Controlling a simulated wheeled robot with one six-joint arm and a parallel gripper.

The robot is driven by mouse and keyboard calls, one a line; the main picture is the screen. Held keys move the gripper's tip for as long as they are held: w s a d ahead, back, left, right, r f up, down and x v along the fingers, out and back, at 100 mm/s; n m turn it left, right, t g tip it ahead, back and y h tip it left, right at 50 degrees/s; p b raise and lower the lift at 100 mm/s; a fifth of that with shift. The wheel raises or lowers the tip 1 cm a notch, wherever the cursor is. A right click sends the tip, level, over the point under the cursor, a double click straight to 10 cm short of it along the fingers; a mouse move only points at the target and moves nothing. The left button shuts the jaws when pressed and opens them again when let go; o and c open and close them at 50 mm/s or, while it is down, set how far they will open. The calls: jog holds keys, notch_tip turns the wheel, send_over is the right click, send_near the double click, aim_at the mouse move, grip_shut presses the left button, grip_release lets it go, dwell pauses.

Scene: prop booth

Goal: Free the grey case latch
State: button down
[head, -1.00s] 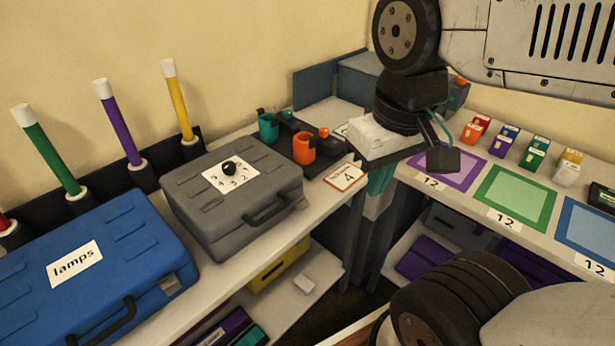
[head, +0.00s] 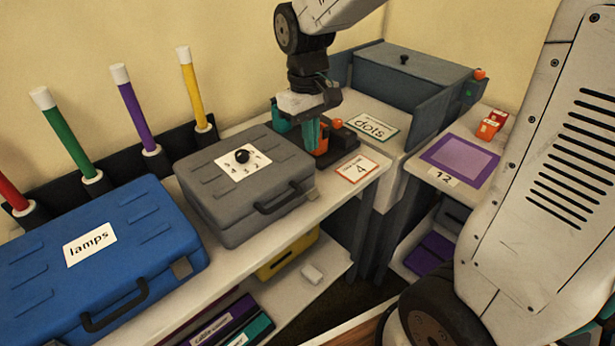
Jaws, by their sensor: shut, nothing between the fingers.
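The grey case (head: 212,197) lies closed on the left shelf, its black handle (head: 285,197) facing front. On its lid is a white dial plate (head: 232,171) with numbers around a black knob (head: 242,156). The numbers are too small to read surely. My gripper (head: 312,148) points down just behind the right end of the case, over the cup stand, apart from the dial. It is shut and empty. It partly hides an orange cup (head: 325,138) and a teal cup (head: 281,121).
A blue case (head: 130,235) labelled "lamps" lies to the left. Coloured tubes (head: 134,110) stand behind the cases. A card with "4" (head: 357,169) lies right of the grey case. My arm covers the right side.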

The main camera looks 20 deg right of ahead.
aim_at(307, 178)
jog(key=shift+w+a+f, duration=0.25)
jog(key=shift+w+f, duration=0.7)
jog(key=shift+w, duration=0.1)
jog(key=shift+f, duration=0.1)
jog(key=f, duration=0.6)
jog(key=s+f, duration=0.1)
jog(key=f, duration=0.2)
jog(key=shift+d+f, duration=0.15)
jog(key=shift+f, duration=0.25)
